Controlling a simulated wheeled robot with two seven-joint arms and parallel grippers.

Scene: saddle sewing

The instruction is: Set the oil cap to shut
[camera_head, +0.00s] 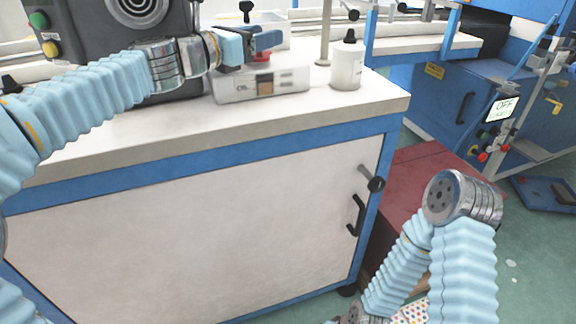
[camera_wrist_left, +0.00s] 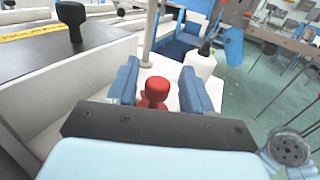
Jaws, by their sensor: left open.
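A red cap (camera_head: 262,57) sits on top of a white box-like unit (camera_head: 290,82) on the cabinet top. My left gripper (camera_head: 270,40) is over this unit, just above the red cap. In the left wrist view the red cap (camera_wrist_left: 157,90) shows between the two blue fingers of my left gripper (camera_wrist_left: 160,80), which are open with gaps on both sides. The cap's lower part is hidden by the gripper body. I cannot tell from these frames whether the cap is open or shut. My right gripper is out of the picture.
A white bottle with a black top (camera_head: 347,65) stands right of the unit; it also shows in the left wrist view (camera_wrist_left: 198,65). A black-topped knob (camera_head: 246,8) is behind. A dark panel with buttons (camera_head: 130,40) is at left. The cabinet top (camera_head: 120,135) is clear in front.

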